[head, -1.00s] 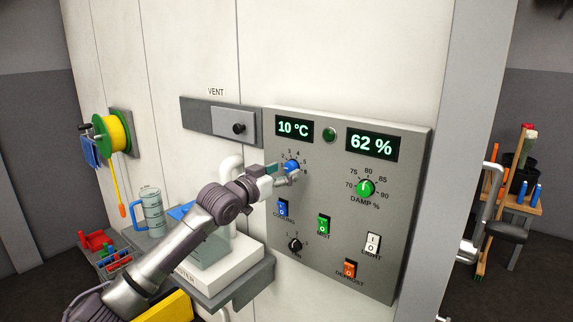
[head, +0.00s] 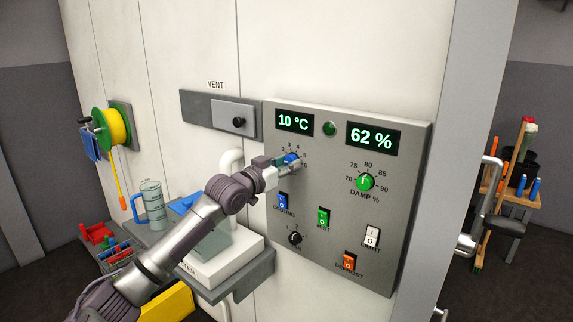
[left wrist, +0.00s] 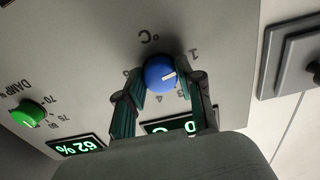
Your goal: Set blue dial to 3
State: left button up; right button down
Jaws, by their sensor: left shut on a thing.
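The blue dial (head: 292,158) sits on the upper left of the grey control panel (head: 325,258), under a green display (head: 294,123) that reads 10 °C. My left gripper (head: 285,164) is at the dial, shut on it, and partly hides it and its scale in the head view. In the left wrist view the blue dial (left wrist: 159,73) sits between the fingers of my left gripper (left wrist: 162,88). Its white pointer mark shows on the right side of its face there; I cannot tell exactly which number it meets. My right gripper is not in view.
A green damp dial (head: 365,182) is to the right, under a display (head: 372,138) reading 62 %. Below are a blue switch (head: 283,201), green switch (head: 323,218), white switch (head: 372,236), orange switch (head: 349,262) and black knob (head: 295,240). A vent slider (head: 233,120) is at upper left.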

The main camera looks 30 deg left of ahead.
pick_arm(q)
jog(key=m+p, duration=0.1)
jog(key=m, duration=0.1)
jog(key=shift+r+m, duration=0.15)
jog(key=shift+m, duration=0.25)
jog(key=m+p, duration=0.3)
jog(key=m, duration=0.2)
jog(key=m+p, duration=0.1)
jog(key=m, duration=0.3)
jog(key=shift+m+p, duration=0.8)
jog(key=shift+m, duration=1.1)
jog(key=o, duration=1.2)
jog(key=shift+c, duration=0.2)
